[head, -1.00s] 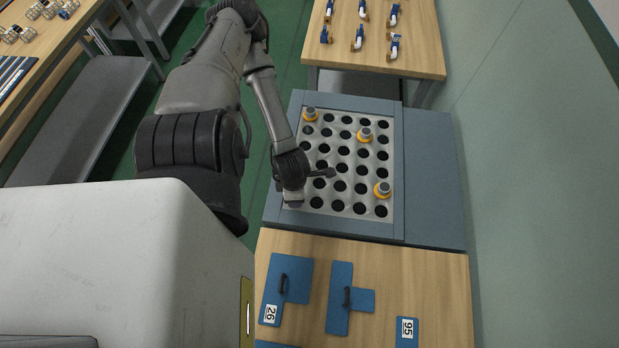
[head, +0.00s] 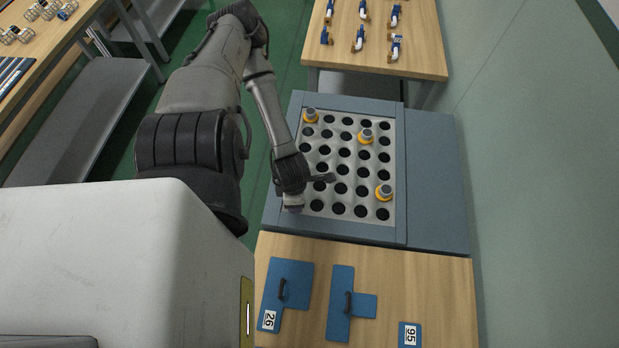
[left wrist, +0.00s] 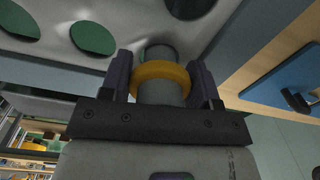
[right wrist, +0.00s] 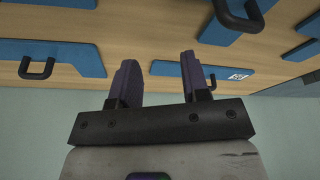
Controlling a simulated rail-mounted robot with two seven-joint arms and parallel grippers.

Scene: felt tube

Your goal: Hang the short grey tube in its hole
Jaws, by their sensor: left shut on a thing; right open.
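The short grey tube (left wrist: 162,92) with its yellow-orange collar (left wrist: 160,72) is between the fingers of my left gripper (left wrist: 161,68), which is shut on it. Its far end is close to the perforated metal plate; I cannot tell whether it is inside a hole. In the head view my left gripper (head: 293,203) is over the plate's (head: 374,171) near left corner, and my arm hides the tube there. My right gripper (right wrist: 160,75) is open and empty, facing the wooden board with blue plates.
Three other collared tubes stand in the plate: far left (head: 311,116), upper middle (head: 366,136) and right (head: 385,191). Many holes are empty. A blue-grey frame (head: 345,229) surrounds the plate. A wooden board with handled blue plates (head: 291,283) lies in front; a table (head: 420,50) stands behind.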

